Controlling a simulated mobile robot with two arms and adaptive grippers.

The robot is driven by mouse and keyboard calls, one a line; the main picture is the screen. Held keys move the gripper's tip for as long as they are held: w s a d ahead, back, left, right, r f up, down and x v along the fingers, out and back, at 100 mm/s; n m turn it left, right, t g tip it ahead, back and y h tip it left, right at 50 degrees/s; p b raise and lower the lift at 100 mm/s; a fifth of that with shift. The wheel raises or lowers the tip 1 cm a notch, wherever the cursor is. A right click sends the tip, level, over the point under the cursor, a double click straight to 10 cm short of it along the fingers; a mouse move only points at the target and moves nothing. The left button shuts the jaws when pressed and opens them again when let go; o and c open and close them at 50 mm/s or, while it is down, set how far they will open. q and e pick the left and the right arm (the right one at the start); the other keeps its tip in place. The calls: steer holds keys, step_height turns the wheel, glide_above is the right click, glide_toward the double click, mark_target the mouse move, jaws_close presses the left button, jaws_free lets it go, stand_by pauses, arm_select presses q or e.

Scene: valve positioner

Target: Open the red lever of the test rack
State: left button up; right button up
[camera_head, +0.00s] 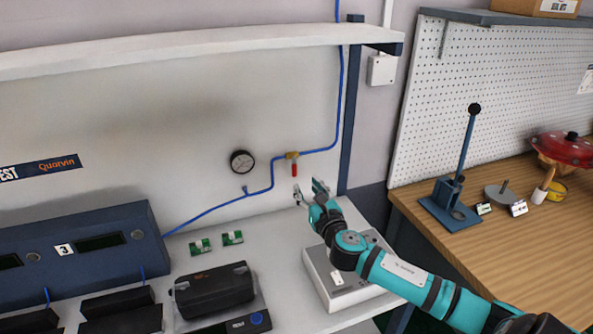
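The red lever (294,170) hangs straight down from a brass valve (292,155) on the blue air line, on the back panel of the test rack. The line runs roughly sideways through the valve. My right gripper (308,190) is just below and slightly right of the lever, with its fingers apart and nothing between them. A gap shows between the fingertips and the lever in the picture; the depth between them is hard to tell. My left gripper is not in view.
A round pressure gauge (242,162) sits left of the valve. A white shelf (200,48) runs above, with a dark blue post (350,120) at right. A light grey box (335,279) lies under my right arm. A wooden bench (480,245) with a lever press (455,195) stands right.

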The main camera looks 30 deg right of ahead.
mark_target(295, 170)
steer(key=x, duration=0.7)
steer(key=shift+w+p, duration=0.3)
steer(key=shift+w+d, duration=0.15)
steer(key=shift+w, duration=0.3)
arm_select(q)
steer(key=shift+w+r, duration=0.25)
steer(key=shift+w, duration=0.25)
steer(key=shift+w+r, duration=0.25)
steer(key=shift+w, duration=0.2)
arm_select(e)
jaws_close()
